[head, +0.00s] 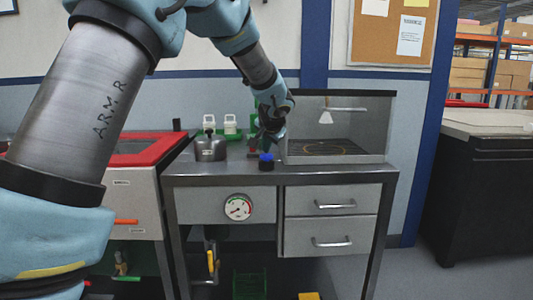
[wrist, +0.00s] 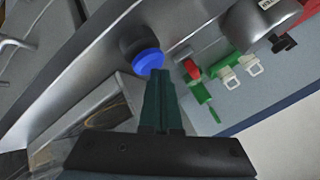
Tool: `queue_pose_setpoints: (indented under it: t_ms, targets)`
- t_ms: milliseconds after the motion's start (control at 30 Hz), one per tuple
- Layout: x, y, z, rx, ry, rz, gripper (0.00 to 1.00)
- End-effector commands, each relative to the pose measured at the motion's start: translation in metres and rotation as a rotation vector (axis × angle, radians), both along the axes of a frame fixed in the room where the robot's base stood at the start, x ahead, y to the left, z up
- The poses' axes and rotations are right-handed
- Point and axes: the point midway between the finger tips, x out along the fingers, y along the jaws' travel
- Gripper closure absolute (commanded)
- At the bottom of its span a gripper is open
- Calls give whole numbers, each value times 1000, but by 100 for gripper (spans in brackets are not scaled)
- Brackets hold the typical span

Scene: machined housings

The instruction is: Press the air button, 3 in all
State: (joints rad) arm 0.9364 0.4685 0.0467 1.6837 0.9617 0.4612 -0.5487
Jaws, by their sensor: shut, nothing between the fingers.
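The air button is a blue cap on a round black base on the metal bench top; the blue button (head: 266,157) shows in the head view just below my gripper (head: 268,142). In the wrist view the blue button (wrist: 148,62) lies at the tips of my gripper (wrist: 160,74). The green fingers are shut together with nothing between them. The tips are very close to the cap; I cannot tell whether they touch it or whether it is pushed down.
A grey metal housing (head: 210,149) stands left of the button. Green fixtures with white clips (head: 230,124) are behind it. A clear-sided booth (head: 340,125) stands close on the right. A gauge (head: 238,207) is on the bench front (head: 190,206), beside drawers (head: 334,204).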

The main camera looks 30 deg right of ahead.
Motion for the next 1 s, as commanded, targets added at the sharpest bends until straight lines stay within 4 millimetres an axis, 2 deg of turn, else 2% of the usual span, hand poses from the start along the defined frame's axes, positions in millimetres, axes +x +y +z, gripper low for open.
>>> queue_pose_setpoints:
  t_ms: [367,800,1000]
  targets:
    - [0,0,-1,1,1,1,100]
    - [0,0,21,-1,0,1,100]
    - [0,0,23,1,1,1,100]
